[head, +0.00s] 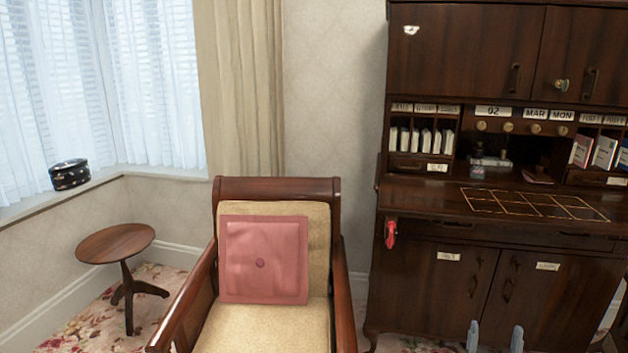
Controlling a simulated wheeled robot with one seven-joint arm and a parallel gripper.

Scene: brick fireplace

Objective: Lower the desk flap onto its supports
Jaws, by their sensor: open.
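A dark wooden bureau (560,60) stands against the wall at the right. Its flap (425,196), with a gold grid of lines, extends forward below the pigeonholes, face up and looking near level. I cannot tell whether it rests on supports; no supports show clearly. A red tag or tassel (391,233) hangs at the left front, just under the flap. My gripper (495,337) shows only as two grey fingertips at the bottom edge, spread apart and empty. It is in front of the bureau's lower doors, below the flap in the picture.
An armchair (325,187) with a pink cushion (262,259) stands just left of the bureau. A small round table (115,242) is farther left, below a windowsill (110,178) with a dark round box (69,174). Books and small items fill the pigeonholes (423,138).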

